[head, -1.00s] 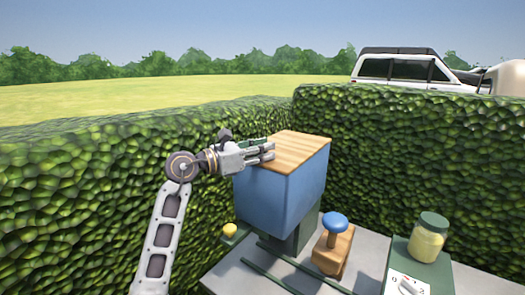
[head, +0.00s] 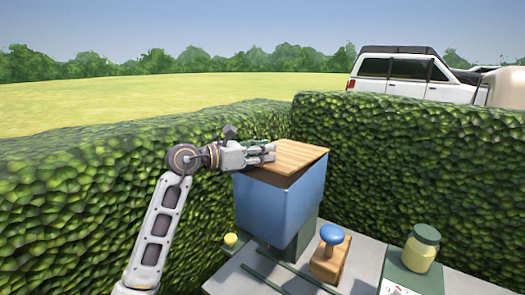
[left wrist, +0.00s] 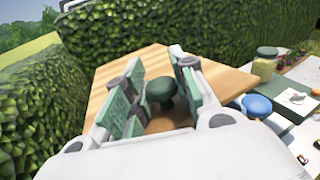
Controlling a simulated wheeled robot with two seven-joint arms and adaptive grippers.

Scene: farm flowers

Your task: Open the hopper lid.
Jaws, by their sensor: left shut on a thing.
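The hopper is a blue bin (head: 275,208) in the middle of the head view. Its wooden lid (head: 300,156) is tilted, with a dark gap between its near edge and the bin's rim. The lid also fills the middle of the left wrist view (left wrist: 215,77). My left gripper (head: 268,152) is over the lid's left part, shut on the dark green knob (left wrist: 160,90). The knob sits between the green finger pads in the left wrist view; the fingers hide it in the head view. My right gripper is not in view.
A blue-topped wooden block (head: 330,255) and a jar (head: 421,247) on a green box stand to the right of the hopper. A yellow knob (head: 231,239) is at its lower left. Hedges (head: 400,150) stand close behind and to the left.

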